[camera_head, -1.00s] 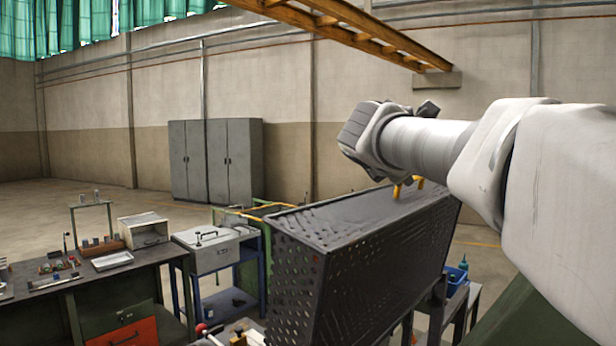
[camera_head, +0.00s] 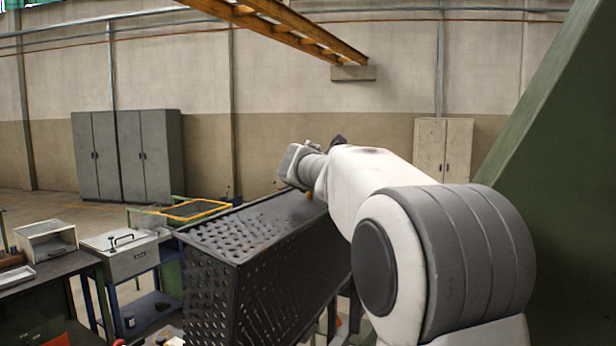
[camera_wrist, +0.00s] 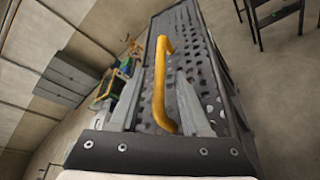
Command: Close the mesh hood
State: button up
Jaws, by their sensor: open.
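The mesh hood (camera_head: 230,245) is a dark, perforated metal box, low in the centre of the head view. It looks tilted, its far right end higher in the picture. Its perforated face also fills the middle of the wrist view (camera_wrist: 205,62). A yellow bar handle (camera_wrist: 159,85) stands out from the hood; only a small bit of it shows in the head view (camera_head: 309,195). My gripper (camera_wrist: 157,95) is open, with one finger on each side of the handle. I cannot tell whether they touch it. In the head view my arm hides most of the gripper.
A grey box with a handle (camera_head: 120,255) stands on a blue cart left of the hood. A workbench (camera_head: 45,275) is at the far left. Grey cabinets (camera_head: 128,155) and a beige cabinet (camera_head: 443,148) stand by the back wall. A large green slanted panel (camera_head: 560,190) is at right.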

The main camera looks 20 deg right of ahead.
jog(key=shift+x, duration=1.05)
grip_shut()
dwell(0.7)
